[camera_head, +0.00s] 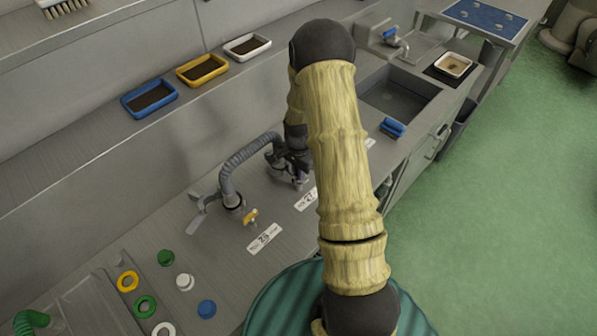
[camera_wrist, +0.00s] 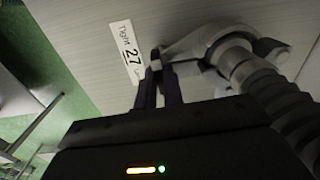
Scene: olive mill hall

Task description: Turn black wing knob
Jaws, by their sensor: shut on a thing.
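The black wing knob (camera_wrist: 156,59) shows only as a small dark piece between my fingertips in the wrist view; most of it is hidden. It sits beside a grey metal fitting (camera_wrist: 205,40) with a ribbed hose. My gripper (camera_wrist: 158,72) is shut on the knob. In the head view my gripper (camera_head: 299,181) is low over the steel worktop, partly behind my arm, and the knob cannot be made out. A white label (camera_wrist: 127,52) reading "Tight 27" lies next to the knob; its other end is cut off by my finger.
A similar fitting with a grey hose (camera_head: 243,160) and a yellow knob (camera_head: 250,216) stands to the left, by another label (camera_head: 264,239). Several coloured caps lie front left. Blue (camera_head: 171,99), yellow (camera_head: 220,77) and white (camera_head: 264,51) trays sit behind. A sink (camera_head: 400,95) is right.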

